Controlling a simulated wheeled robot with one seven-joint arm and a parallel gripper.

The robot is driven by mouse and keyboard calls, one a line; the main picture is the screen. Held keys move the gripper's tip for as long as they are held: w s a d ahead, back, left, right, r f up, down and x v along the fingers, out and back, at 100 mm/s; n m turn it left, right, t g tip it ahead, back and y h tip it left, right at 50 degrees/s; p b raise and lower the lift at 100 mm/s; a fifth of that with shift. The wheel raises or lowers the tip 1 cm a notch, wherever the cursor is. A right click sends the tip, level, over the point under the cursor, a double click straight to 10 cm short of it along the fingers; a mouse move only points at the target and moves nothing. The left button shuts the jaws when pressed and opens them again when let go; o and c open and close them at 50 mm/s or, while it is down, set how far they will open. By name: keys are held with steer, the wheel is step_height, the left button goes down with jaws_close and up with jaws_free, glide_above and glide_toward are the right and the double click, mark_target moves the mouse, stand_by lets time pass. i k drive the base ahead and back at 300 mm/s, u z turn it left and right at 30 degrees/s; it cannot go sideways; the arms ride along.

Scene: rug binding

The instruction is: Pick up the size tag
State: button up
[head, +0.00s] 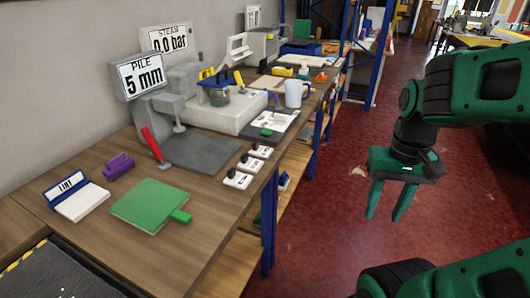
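My gripper (385,217) hangs over the red floor, right of the workbench (215,215). Its two green fingers point down and stand apart with nothing between them. I cannot tell for sure which thing is the size tag. A flat green piece with a small tab (150,204) lies near the bench front. Several small white pieces with black tops (239,181) stand in a row along the right edge. A small green piece (267,132) lies farther back. My gripper is apart from all of these.
A pile gauge reading 5 mm (143,76) stands on the bench with a red lever (153,145). A lint box (80,201), a purple brush-like block (119,166) and a white mug (295,93) are also there. A blue post (269,225) supports the bench edge. The floor under my gripper looks clear.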

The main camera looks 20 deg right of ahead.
mark_target(263, 151)
steer(key=z, duration=0.05)
steer(key=k, duration=1)
steer(key=z, duration=1.4)
steer(key=i, duration=2.05)
steer(key=u, duration=1.3)
